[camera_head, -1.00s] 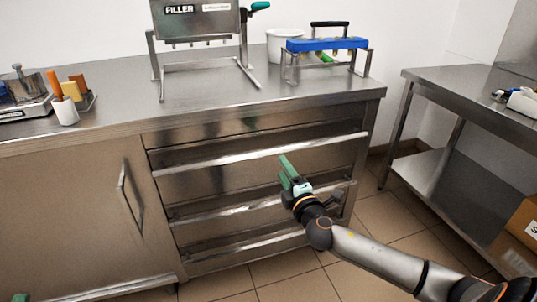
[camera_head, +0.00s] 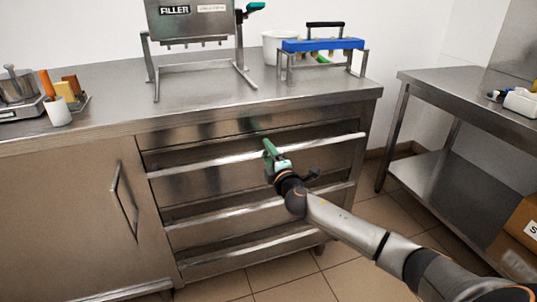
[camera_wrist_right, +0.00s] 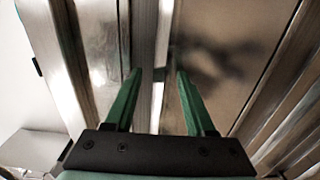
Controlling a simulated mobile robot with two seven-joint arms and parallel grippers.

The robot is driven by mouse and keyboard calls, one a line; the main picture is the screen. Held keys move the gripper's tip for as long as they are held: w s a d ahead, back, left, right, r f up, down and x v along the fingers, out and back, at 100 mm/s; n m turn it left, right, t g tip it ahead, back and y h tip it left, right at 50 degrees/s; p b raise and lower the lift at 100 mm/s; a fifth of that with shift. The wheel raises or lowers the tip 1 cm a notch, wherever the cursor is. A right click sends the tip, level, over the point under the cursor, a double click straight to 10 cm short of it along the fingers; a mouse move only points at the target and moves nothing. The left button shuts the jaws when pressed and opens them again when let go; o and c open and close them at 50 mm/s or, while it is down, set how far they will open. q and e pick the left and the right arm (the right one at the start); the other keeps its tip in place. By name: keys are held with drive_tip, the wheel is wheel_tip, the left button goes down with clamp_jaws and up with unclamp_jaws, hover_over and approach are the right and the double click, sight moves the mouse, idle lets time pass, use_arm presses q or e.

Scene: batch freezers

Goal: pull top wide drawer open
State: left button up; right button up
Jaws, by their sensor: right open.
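The top wide drawer (camera_head: 215,184) is a steel front under the counter. Its long bright handle rail (camera_head: 325,140) runs along its upper edge. My right gripper (camera_head: 268,147) is at the middle of this rail, with green fingers reaching toward it. In the right wrist view my right gripper (camera_wrist_right: 158,73) is open, and the bright handle rail (camera_wrist_right: 158,92) shows between its two fingers. I cannot tell whether the fingers touch the rail. The drawer looks closed. My left gripper is out of view.
Two more drawers with rails (camera_head: 240,209) lie below. A cabinet door (camera_head: 70,215) is at left. The countertop (camera_head: 210,95) holds a filler stand (camera_head: 195,22), a blue-topped rack (camera_head: 322,45) and a white tub (camera_head: 275,48). Tiled floor (camera_head: 330,262) is free in front.

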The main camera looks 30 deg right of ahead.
clamp_jaws()
idle(0.3)
idle(1.1)
